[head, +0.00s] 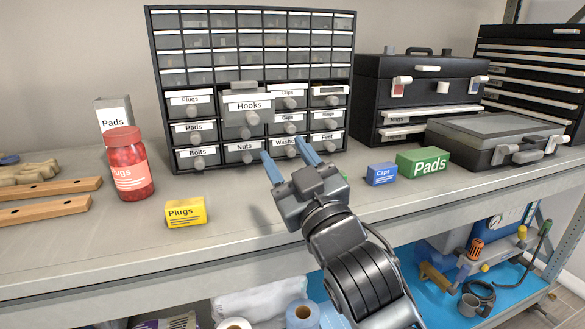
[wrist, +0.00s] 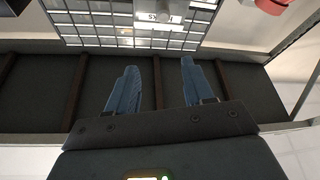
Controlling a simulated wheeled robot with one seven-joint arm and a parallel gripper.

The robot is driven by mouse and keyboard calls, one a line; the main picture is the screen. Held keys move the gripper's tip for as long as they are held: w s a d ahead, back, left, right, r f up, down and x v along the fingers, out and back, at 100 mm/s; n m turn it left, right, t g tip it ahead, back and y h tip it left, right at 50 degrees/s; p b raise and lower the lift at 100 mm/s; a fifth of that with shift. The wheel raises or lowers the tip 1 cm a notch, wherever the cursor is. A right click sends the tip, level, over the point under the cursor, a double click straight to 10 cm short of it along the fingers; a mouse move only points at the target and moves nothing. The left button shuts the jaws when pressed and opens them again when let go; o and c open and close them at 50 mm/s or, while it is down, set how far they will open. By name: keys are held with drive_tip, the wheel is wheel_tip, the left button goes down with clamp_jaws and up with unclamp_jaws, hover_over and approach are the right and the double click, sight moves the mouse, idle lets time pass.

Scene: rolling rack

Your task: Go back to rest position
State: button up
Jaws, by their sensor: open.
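My gripper (head: 288,160) is open and empty, with its two blue fingers apart. In the head view it is in front of the lower drawers of the small-parts cabinet (head: 255,76), over the workbench (head: 240,232). The fingertips overlap the Washers drawer in the picture; I cannot tell whether they touch it. In the wrist view the fingers (wrist: 158,88) are spread with nothing between them. The Hooks drawer (head: 248,106) sticks out from the cabinet front.
A red jar (head: 127,165) and a yellow Plugs box (head: 185,212) stand left. A blue Caps box (head: 381,174) and a green Pads box (head: 423,162) stand right, near a grey case (head: 497,127) and a black toolbox (head: 425,68). The bench front is mostly clear.

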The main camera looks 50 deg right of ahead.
drive_tip(key=shift+s+a, duration=0.4)
drive_tip(key=shift+s, duration=0.4)
drive_tip(key=s+a+f+n+g+y, duration=0.1)
drive_tip(key=s+a+f+y, duration=0.2)
drive_tip(key=s+a+f, duration=0.4)
drive_tip(key=s+a+f+g+y, duration=0.1)
drive_tip(key=s+a+f+y, duration=0.35)
drive_tip(key=f, duration=0.45)
drive_tip(key=s+a+f+g+y, duration=0.1)
drive_tip(key=s+a+f, duration=0.1)
drive_tip(key=s, duration=0.6)
drive_tip(key=s+a+f+g+y, duration=0.1)
drive_tip(key=s+a+f+g, duration=0.1)
drive_tip(key=s, duration=0.6)
drive_tip(key=shift+f, duration=0.75)
